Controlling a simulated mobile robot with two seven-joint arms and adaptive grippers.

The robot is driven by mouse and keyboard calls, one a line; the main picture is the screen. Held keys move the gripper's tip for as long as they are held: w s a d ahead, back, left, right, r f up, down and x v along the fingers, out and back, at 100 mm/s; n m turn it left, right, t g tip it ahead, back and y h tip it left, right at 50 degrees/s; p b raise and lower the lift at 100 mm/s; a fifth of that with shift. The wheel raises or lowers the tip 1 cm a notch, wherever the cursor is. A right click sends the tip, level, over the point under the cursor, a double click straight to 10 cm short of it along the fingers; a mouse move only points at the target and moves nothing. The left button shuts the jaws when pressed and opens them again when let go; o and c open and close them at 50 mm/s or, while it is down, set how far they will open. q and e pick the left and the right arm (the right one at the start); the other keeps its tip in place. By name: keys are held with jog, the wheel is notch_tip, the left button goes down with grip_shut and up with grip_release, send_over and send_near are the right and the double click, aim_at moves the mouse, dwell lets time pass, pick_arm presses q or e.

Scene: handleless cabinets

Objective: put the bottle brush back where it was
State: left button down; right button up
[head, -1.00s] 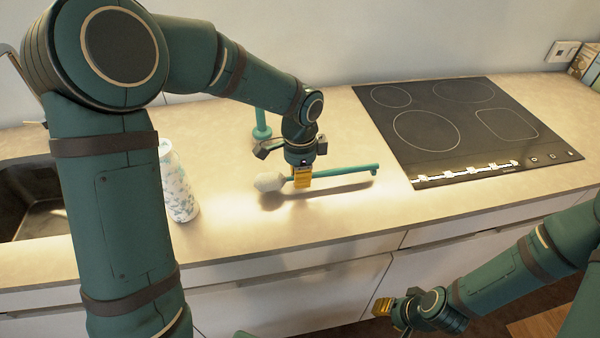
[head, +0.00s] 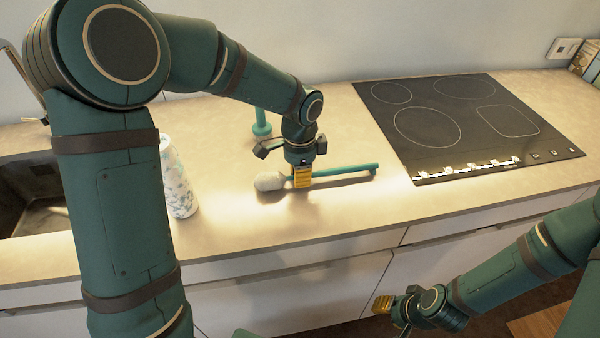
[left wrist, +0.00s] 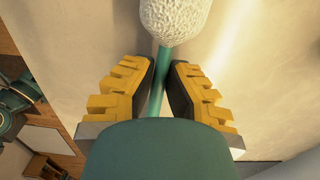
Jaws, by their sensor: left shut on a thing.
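The bottle brush, with a white bristle head (head: 270,181) and a teal handle (head: 345,172), lies level along the counter between the sink and the hob. My left gripper (head: 302,178) points down and is shut on its handle close to the head. In the left wrist view the bristle head (left wrist: 174,18) is at the top, with the handle between the yellow fingers of the gripper (left wrist: 162,88). The brush is at or just above the counter; I cannot tell if it touches. My right gripper (head: 390,310) is low in front of the cabinets, seemingly empty.
A teal stand-like piece with a round base (head: 261,128) stands behind my left wrist, partly hidden. A white patterned cylinder (head: 177,180) stands left, beside the sink (head: 30,215). The black hob (head: 455,125) lies right. The counter front (head: 330,215) is clear.

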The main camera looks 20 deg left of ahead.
pick_arm(q)
jog(key=shift+f, duration=0.2)
jog(key=c, duration=1.1)
grip_release()
jog(key=shift+o, duration=0.2)
jog(key=shift+r, duration=0.15)
notch_tip(320, 180, up, 12)
